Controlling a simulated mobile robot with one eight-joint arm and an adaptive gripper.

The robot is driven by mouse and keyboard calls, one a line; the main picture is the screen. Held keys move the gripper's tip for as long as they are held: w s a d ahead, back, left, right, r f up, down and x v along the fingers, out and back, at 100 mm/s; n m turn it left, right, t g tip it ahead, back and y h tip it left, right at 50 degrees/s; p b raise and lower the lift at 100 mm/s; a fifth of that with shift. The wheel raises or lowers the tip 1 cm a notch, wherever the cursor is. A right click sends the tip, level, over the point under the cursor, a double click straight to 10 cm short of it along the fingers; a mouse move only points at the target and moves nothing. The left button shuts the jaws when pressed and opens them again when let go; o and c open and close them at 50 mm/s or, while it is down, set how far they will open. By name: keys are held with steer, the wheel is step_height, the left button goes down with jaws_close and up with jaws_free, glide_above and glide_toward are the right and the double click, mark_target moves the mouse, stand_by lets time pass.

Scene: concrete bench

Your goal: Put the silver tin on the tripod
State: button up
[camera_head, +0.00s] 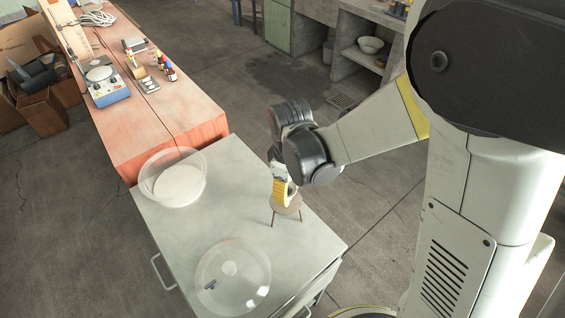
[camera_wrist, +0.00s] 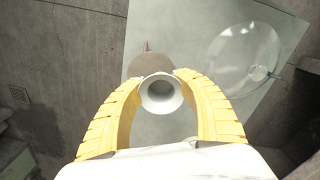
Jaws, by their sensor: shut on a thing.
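The silver tin (camera_wrist: 161,94) is a small open-topped cylinder, seen from above between the yellow fingers of my gripper (camera_wrist: 160,77) in the wrist view. My gripper is shut on it. The tripod (camera_head: 288,208) is a small round brownish stand with thin legs on the grey cabinet top. Its round top (camera_wrist: 148,64) shows partly behind the tin in the wrist view. In the head view, my gripper (camera_head: 285,191) is right at the tripod's top, and the tin is mostly hidden by the fingers. I cannot tell whether the tin touches the tripod.
A clear round tub (camera_head: 173,201) stands at the cabinet's back left, and another clear round container (camera_head: 233,300) at its front. The grey cabinet top (camera_head: 222,215) is bare between them. An orange-red bench (camera_head: 172,120) with tools and a blue device (camera_head: 107,91) adjoins behind.

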steer(key=shift+w+f, duration=0.45)
steer(key=shift+w, duration=0.15)
steer(key=shift+w+f, duration=0.4)
steer(key=shift+w, duration=0.2)
steer(key=shift+c, duration=0.2)
steer(key=shift+f+b, duration=0.85)
steer(key=shift+f, duration=0.95)
steer(key=shift+f, duration=0.1)
steer(key=shift+f, duration=0.15)
steer(key=o, duration=0.9)
